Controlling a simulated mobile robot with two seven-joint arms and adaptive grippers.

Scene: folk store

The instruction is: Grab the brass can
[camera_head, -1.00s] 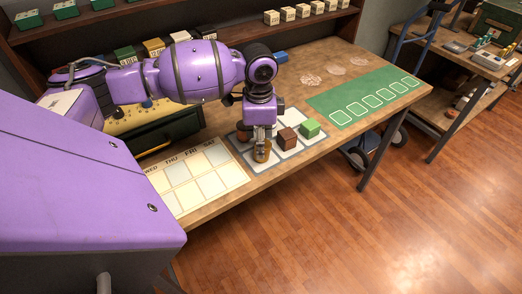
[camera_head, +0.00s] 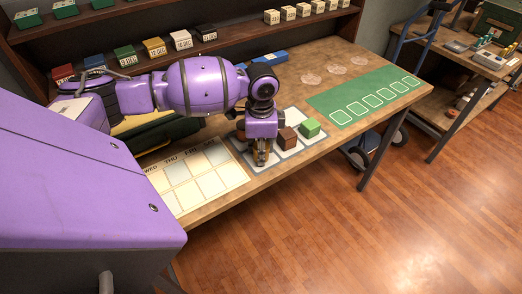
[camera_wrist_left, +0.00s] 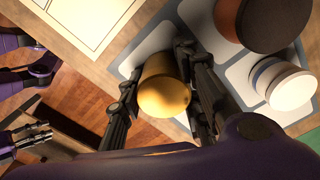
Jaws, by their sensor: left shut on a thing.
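The brass can (camera_wrist_left: 165,92) is a gold cylinder standing at the edge of the pale grey gridded mat in the left wrist view. My left gripper (camera_head: 261,160) is lowered over it on the table, its fingers on either side of the can and shut on it. In the head view the gripper mostly hides the can. Black fingers of my right gripper (camera_wrist_left: 30,137) show small at the lower left of the wrist view; their opening is unclear.
A white cylinder (camera_wrist_left: 283,84) and a brown round item (camera_wrist_left: 262,22) are close by. A calendar sheet (camera_head: 200,180) lies left. A green card mat (camera_head: 365,97) lies right.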

